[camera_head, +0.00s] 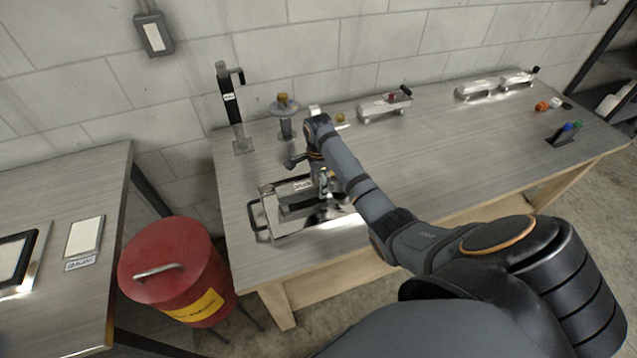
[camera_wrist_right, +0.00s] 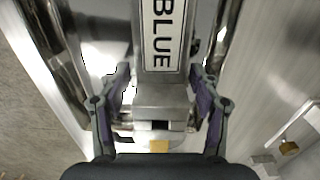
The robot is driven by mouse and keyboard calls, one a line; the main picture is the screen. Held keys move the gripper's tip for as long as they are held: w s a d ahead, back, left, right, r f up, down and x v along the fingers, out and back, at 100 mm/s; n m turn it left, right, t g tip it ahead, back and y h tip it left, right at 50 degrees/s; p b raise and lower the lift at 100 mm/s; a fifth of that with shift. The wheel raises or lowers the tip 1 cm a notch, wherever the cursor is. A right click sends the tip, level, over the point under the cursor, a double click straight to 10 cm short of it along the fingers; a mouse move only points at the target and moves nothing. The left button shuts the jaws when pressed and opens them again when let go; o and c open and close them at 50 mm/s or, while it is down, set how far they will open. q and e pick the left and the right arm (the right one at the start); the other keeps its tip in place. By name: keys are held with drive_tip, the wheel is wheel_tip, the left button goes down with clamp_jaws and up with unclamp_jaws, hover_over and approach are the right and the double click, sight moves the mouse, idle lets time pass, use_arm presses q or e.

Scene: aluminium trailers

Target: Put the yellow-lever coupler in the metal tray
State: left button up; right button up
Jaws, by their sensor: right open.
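The metal tray (camera_head: 262,207) stands at the near left of the workbench, with a handle on its left side. A metal coupler (camera_head: 297,207) lies in it, partly hidden by my arm. My right gripper (camera_head: 325,187) is over the tray. In the right wrist view, the open fingers of my right gripper (camera_wrist_right: 158,108) are on both sides of a squared metal coupler body (camera_wrist_right: 165,95) with a "BLUE" label. A small yellow patch (camera_wrist_right: 158,146) shows near the palm; I cannot tell whether it is the lever. My left gripper is out of view.
Another coupler (camera_head: 380,107) with a red part and black grip lies at the back, and two more (camera_head: 475,91) farther right. A black upright jack (camera_head: 232,110) stands behind the tray. A red bin (camera_head: 170,262) is left of the bench. The bench middle is clear.

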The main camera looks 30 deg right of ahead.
wheel_tip(320, 180, up, 8)
drive_tip(key=shift+w+r+b, duration=0.1)
drive_tip(key=shift+r+b, duration=0.15)
drive_tip(key=shift+b, duration=0.1)
wheel_tip(320, 180, up, 3)
drive_tip(key=shift+r+p, duration=0.1)
drive_tip(key=shift+p, duration=1.15)
drive_tip(key=shift+r+p, duration=0.35)
drive_tip(key=shift+f, duration=0.1)
